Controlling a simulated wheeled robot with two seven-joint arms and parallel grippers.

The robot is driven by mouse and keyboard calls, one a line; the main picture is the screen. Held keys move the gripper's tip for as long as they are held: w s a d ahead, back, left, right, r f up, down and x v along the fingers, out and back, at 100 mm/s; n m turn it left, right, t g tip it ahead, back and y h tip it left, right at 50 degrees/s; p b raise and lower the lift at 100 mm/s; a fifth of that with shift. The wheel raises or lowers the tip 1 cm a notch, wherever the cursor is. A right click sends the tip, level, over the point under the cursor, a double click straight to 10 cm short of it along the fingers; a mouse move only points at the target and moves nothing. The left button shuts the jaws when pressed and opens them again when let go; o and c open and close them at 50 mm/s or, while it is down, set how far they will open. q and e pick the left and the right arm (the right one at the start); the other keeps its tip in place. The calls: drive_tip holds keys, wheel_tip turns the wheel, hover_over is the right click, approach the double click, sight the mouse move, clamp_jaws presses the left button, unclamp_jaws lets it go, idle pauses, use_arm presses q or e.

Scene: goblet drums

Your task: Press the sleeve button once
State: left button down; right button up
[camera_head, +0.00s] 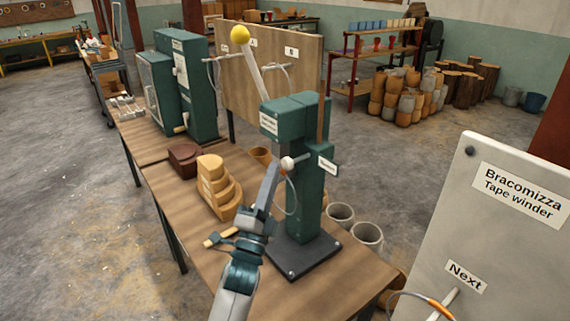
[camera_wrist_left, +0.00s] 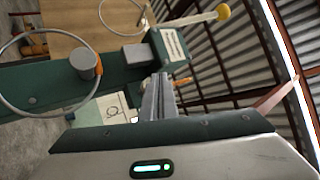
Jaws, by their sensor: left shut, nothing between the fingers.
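A dark green press machine (camera_head: 308,190) stands on a black base on the wooden table. A lever with a yellow ball (camera_head: 240,35) rises from its top. A small label plate (camera_head: 328,166) sticks out at its right side; its text is too small to read surely. A white round knob (camera_head: 287,163) shows on the front of the column; I cannot tell whether it is the sleeve button. My left gripper (camera_head: 273,172) is shut and empty, its tips close to this knob; contact cannot be told. In the wrist view the shut fingers (camera_wrist_left: 158,92) point at the green machine (camera_wrist_left: 125,65).
A stepped wooden block (camera_head: 215,190) and a brown block (camera_head: 183,160) lie on the table left of my arm. A grey tape winder panel (camera_head: 500,245) with a "Next" label stands at right. Grey pots (camera_head: 367,236) stand behind the table edge.

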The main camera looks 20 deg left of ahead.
use_arm(q)
drive_tip(key=shift+s, duration=0.1)
idle(0.3)
drive_tip(key=shift+s+a+p, duration=0.2)
drive_tip(key=shift+s+a, duration=0.25)
drive_tip(key=shift+s, duration=0.25)
drive_tip(key=shift+s+a+p, duration=0.15)
drive_tip(key=shift+s+a, duration=0.25)
drive_tip(key=shift+s, duration=0.35)
drive_tip(key=shift+s+a+p, duration=0.2)
drive_tip(key=shift+s+a, duration=0.25)
drive_tip(key=shift+s, duration=0.25)
